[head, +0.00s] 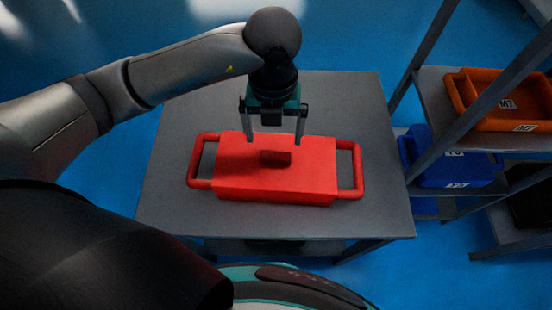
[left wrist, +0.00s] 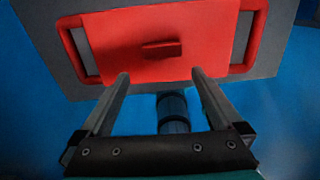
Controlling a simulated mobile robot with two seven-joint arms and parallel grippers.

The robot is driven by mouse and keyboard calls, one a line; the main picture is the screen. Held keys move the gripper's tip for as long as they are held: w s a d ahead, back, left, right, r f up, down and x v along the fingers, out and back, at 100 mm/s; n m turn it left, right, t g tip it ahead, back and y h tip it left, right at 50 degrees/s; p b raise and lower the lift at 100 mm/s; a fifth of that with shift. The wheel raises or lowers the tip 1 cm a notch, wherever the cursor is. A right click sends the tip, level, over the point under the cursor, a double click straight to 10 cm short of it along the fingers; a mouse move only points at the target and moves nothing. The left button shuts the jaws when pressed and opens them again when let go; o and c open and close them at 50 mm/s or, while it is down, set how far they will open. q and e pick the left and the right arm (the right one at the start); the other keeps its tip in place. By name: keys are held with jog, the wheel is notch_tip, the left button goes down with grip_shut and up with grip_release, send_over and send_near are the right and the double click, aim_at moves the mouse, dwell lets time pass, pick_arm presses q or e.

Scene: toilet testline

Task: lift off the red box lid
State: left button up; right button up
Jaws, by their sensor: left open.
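A red box with a flat red lid (head: 310,179) sits on a grey table and has a red loop handle at each end. A small raised red grip (head: 276,158) stands in the middle of the lid. My left gripper (head: 273,142) is open and empty, pointing down above the lid near the grip. In the left wrist view the open fingers (left wrist: 160,80) show below the lid (left wrist: 205,35), with the lid's grip (left wrist: 162,49) beyond the fingertips. A gap shows between fingers and grip. My right gripper is not in view.
The grey table (head: 345,100) has bare space around the box. A metal shelf rack stands at the right, holding an orange bin (head: 500,115) and a blue bin (head: 450,172). Blue floor surrounds the table.

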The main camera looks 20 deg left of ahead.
aim_at(276, 155)
pick_arm(q)
jog(key=f, duration=0.8)
jog(key=shift+w+d+f, duration=0.1)
jog(key=shift+w+f, duration=0.25)
jog(key=shift+w, duration=0.05)
jog(key=shift+c, duration=0.2)
jog(key=c, duration=1.1)
jog(key=shift+r, duration=0.1)
